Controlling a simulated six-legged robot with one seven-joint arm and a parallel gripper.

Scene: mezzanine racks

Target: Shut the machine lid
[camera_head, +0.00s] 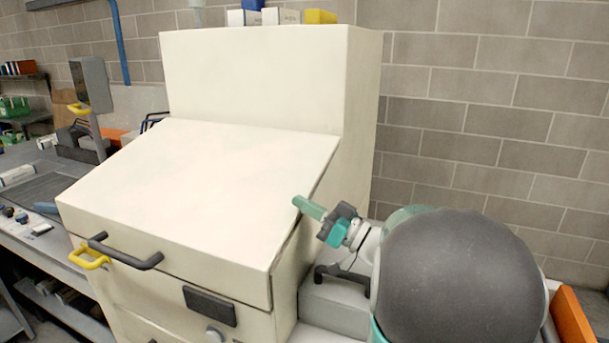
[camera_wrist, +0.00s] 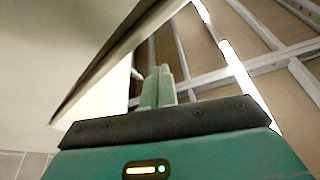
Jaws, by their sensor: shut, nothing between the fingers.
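The machine (camera_head: 355,100) is a large cream cabinet with a tall back box. Its cream lid (camera_head: 205,185) slopes down toward the front, with a dark bar handle (camera_head: 125,252) on its front edge. A narrow dark line runs under the lid's right edge; I cannot tell whether the lid is fully seated. My gripper (camera_head: 308,207) is at the lid's right edge, its green fingers together and empty. In the wrist view, the fingers (camera_wrist: 158,86) point up beside the lid's dark-edged side (camera_wrist: 105,65). Whether they touch it is unclear.
A yellow handle (camera_head: 90,258) sits by the lid's front left corner. A grey workbench (camera_head: 40,190) with small items lies at the left. Boxes (camera_head: 280,16) stand on top of the machine. A grey block with a dark handle (camera_head: 335,300) is below my gripper. A brick wall is behind.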

